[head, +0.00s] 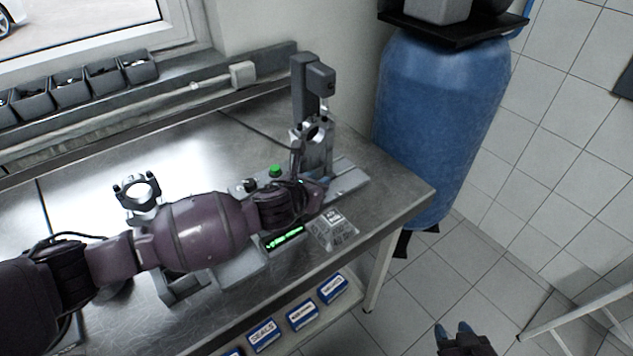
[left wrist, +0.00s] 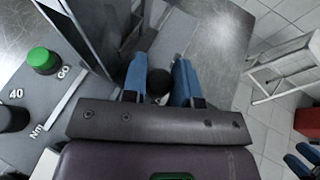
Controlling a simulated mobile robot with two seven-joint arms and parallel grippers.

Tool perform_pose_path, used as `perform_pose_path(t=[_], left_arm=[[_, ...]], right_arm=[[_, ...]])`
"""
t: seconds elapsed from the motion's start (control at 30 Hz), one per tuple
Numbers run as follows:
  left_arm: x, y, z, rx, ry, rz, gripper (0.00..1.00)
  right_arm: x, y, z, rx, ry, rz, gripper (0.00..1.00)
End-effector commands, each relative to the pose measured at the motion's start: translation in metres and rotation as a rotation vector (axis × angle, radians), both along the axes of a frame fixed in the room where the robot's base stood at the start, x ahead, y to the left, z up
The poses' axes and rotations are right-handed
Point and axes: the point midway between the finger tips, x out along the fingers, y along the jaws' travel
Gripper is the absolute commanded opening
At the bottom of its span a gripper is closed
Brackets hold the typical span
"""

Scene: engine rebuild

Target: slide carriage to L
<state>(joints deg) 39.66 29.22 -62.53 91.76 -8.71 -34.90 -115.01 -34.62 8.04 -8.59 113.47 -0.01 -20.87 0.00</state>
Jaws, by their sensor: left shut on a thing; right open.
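The bench machine has an upright grey column (head: 305,88) over a pale slide base (head: 350,177); I cannot pick out the carriage's edges or an L mark. My left gripper (left wrist: 160,82) has its blue fingers on either side of a round black knob (left wrist: 159,84) low beside the column, and is shut on it. In the head view my left arm hides most of this knob and the base's middle. My right gripper (head: 454,329) is open and empty, over the floor at the lower right, away from the bench.
A green button (head: 275,170) and a lit green display (head: 284,238) are near my left arm. A clear bag (head: 336,230) lies by the front edge. A blue tank (head: 440,110) stands right.

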Motion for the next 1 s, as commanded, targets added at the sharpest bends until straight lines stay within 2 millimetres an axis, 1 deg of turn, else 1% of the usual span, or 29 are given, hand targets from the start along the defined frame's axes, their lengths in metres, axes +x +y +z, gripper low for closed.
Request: perform_pose_path(t=[0.27,0.37,0.8,1.0], left_arm=[[0.002,-0.002,0.0,0.0,0.0,0.0,0.0],[0.007,-0.009,0.0,0.0,0.0,0.0,0.0],[0.036,-0.049,-0.001,0.001,0.001,-0.001,0.0],[0.041,-0.057,-0.001,0.002,0.001,0.0,0.0]], right_arm=[[-0.001,0.0,0.0,0.0,0.002,0.0,0.43],[-0.001,0.0,0.0,0.0,0.002,0.0,0.43],[-0.002,0.0,-0.002,0.0,0.004,0.0,0.43],[-0.001,-0.001,-0.002,-0.002,0.002,0.001,0.43]])
